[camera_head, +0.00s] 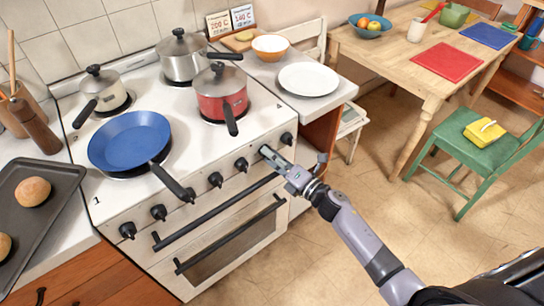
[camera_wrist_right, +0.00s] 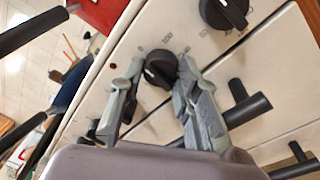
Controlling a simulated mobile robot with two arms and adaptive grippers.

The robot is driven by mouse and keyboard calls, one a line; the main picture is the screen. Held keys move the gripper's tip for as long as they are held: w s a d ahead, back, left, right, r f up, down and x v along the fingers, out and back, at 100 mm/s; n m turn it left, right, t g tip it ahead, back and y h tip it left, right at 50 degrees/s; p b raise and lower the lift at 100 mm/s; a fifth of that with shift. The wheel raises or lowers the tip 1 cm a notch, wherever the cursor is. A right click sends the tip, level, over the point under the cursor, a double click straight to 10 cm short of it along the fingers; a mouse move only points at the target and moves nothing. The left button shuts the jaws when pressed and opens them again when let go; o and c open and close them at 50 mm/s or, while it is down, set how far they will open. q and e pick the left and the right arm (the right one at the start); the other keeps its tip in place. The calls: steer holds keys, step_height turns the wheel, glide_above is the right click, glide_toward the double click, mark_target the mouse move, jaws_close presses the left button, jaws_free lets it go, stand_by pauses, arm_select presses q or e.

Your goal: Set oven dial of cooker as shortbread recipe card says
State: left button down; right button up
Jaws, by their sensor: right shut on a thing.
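The white cooker (camera_head: 150,205) has a row of black dials along its front. My right gripper (camera_head: 266,152) is at the right part of this row and covers one dial in the head view. In the right wrist view, the gripper (camera_wrist_right: 160,76) has its fingers on either side of a black dial (camera_wrist_right: 158,66), shut on it. This dial has a pale pointer mark, and small printed labels around it are too small to read. Two recipe cards stand behind the counter: the left card (camera_head: 220,23) shows 200 °C, the right card (camera_head: 243,17) 140 °C. Their titles are unreadable. My left gripper is out of view.
A blue frying pan (camera_head: 130,140) has its handle (camera_head: 172,182) over the cooker's front edge. A red pot (camera_head: 220,92) stands near the gripper's side. A neighbouring dial (camera_head: 286,138) and the oven handle (camera_head: 215,213) are close to the gripper.

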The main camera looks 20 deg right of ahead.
steer(key=m, duration=0.5)
steer(key=shift+f+m+t, duration=0.1)
steer(key=shift+m+t, duration=0.2)
steer(key=m, duration=0.4)
steer(key=shift+m, duration=0.4)
steer(key=m+t+h+p, duration=0.1)
steer(key=m, duration=0.5)
steer(key=shift+s+a, duration=0.1)
steer(key=shift+m+h+p, duration=0.5)
steer(key=shift+m+p, duration=0.05)
steer(key=shift+m, duration=2.35)
steer(key=shift+f, duration=0.1)
steer(key=o, duration=1.2)
steer(key=shift+c, duration=0.2)
